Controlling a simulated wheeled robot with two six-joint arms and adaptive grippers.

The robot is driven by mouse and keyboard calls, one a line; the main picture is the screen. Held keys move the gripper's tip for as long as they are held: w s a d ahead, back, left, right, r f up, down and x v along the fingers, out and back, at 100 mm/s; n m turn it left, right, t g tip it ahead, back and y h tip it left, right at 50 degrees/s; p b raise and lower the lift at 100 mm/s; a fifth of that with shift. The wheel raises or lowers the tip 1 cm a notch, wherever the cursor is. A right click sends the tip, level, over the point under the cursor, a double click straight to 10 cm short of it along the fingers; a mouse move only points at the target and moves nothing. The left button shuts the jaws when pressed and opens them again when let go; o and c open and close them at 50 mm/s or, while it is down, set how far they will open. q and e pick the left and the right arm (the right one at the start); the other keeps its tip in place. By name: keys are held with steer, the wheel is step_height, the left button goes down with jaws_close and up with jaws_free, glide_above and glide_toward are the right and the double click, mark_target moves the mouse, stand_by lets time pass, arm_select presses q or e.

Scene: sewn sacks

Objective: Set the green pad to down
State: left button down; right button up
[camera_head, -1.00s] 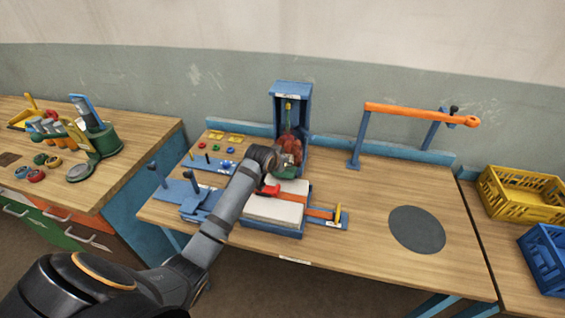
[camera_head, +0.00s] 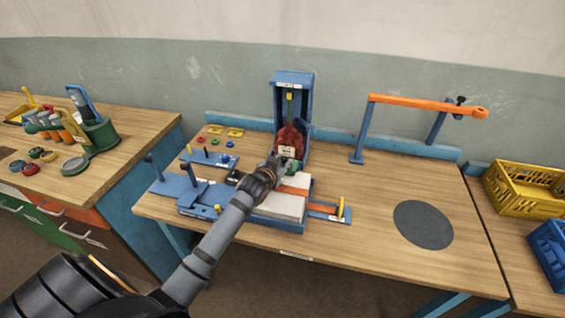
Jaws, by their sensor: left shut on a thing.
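The green pad (camera_head: 293,166) shows as a small green patch at the foot of the blue upright stand (camera_head: 293,78), at the middle of the bench. My left gripper (camera_head: 279,164) is at it, shut, and seems to hold it. The fingers hide much of the pad, so its exact position is hard to tell. A dark red sack (camera_head: 289,135) with a pale label is in the stand just behind the pad. My right gripper is not in view.
A pale block (camera_head: 283,207) with an orange strip (camera_head: 325,209) lies below the gripper. Blue fixtures (camera_head: 185,186) stand to its left. An orange bar (camera_head: 420,103) spans the back right. The bench around the dark disc (camera_head: 423,224) is clear. Crates (camera_head: 525,188) stand at far right.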

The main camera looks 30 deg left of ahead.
arm_select(q)
steer(key=shift+f, duration=0.1)
steer(key=c, duration=1.1)
jaws_free()
steer(key=v, duration=1.2)
